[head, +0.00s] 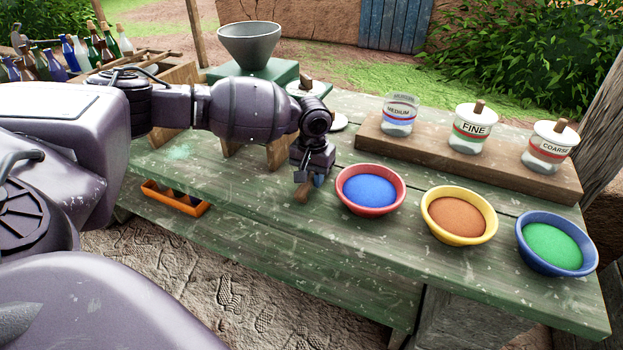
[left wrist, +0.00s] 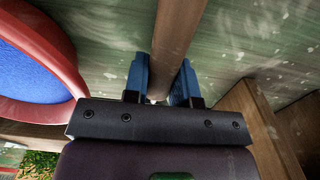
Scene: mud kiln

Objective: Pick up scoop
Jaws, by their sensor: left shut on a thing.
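My left gripper (head: 314,179) is over the green table, just left of the red bowl of blue powder. It is shut on the scoop, whose brown wooden handle (head: 303,192) sticks out below the jaws. In the left wrist view the handle (left wrist: 177,35) runs between the two blue fingertips (left wrist: 165,82). The scoop's head is hidden, and I cannot tell whether the scoop touches the table. My right gripper is not in view.
The red bowl (head: 370,207), a yellow bowl (head: 460,239) and a blue bowl (head: 557,269) stand along the table's front. Labelled jars stand on a wooden board (head: 460,161) behind them. A grey funnel (head: 249,48) and bottles (head: 85,53) are at the back left.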

